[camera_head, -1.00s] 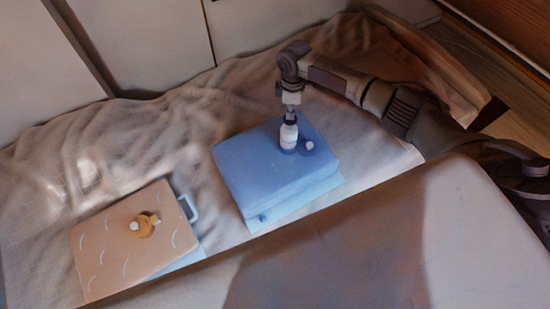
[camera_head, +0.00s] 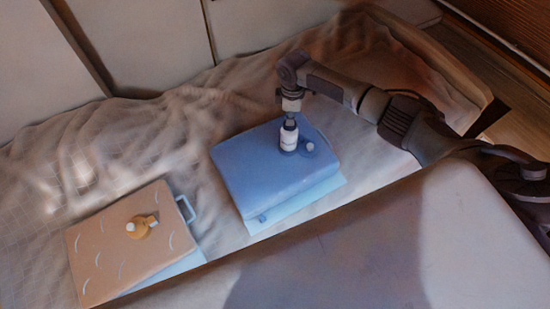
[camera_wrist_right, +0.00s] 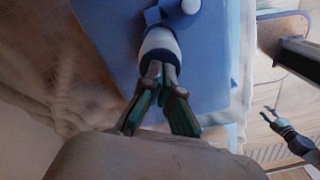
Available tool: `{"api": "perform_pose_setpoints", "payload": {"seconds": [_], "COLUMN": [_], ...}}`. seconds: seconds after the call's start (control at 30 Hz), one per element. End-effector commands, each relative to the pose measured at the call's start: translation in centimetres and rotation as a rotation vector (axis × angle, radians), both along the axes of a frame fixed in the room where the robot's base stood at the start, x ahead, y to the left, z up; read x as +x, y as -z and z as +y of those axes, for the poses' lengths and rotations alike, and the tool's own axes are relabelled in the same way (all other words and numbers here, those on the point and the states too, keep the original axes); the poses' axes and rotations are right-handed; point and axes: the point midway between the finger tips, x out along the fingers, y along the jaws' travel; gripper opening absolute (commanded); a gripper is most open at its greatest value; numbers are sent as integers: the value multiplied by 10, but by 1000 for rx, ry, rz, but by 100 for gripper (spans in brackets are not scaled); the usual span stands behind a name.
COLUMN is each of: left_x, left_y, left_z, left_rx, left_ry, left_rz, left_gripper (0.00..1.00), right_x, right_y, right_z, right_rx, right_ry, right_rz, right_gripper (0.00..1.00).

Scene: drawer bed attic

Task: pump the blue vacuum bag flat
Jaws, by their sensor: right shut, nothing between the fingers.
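The blue vacuum bag (camera_head: 255,165) lies as a thick flat-topped block on the bed. A white pump (camera_head: 288,139) with a dark top stands upright on its upper face, near the far right corner. My right gripper (camera_head: 290,112) is shut and empty, pointing down with its fingertips at the pump's top. In the right wrist view its fingers (camera_wrist_right: 160,75) meet at the pump's end (camera_wrist_right: 158,46), over the blue bag (camera_wrist_right: 110,35); exact contact is hard to tell. A small gripper, apparently my left (camera_wrist_right: 268,114), shows at the right of that view; its jaw state is unclear.
An orange patterned bag (camera_head: 110,255) with a yellow valve (camera_head: 142,226) and a blue handle (camera_head: 186,208) lies left of the blue bag. A small white cap (camera_head: 310,147) sits beside the pump. A raised board (camera_head: 380,240) runs along the near side. The rumpled bedding (camera_head: 150,130) behind is clear.

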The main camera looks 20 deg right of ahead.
Motion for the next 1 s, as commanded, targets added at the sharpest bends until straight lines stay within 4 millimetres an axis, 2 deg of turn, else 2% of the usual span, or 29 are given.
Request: {"api": "perform_pose_setpoints", "payload": {"seconds": [0.43,1.0], "left_x": [0,0], "left_y": [-2,-55], "left_z": [0,0], "left_rx": [0,0], "left_ry": [0,0], "left_rz": [0,0], "left_gripper": [40,40], "right_x": [0,0], "right_y": [0,-55], "right_z": [0,0], "right_rx": [0,0], "right_ry": [0,0], "right_rz": [1,0], "right_gripper": [0,0]}}
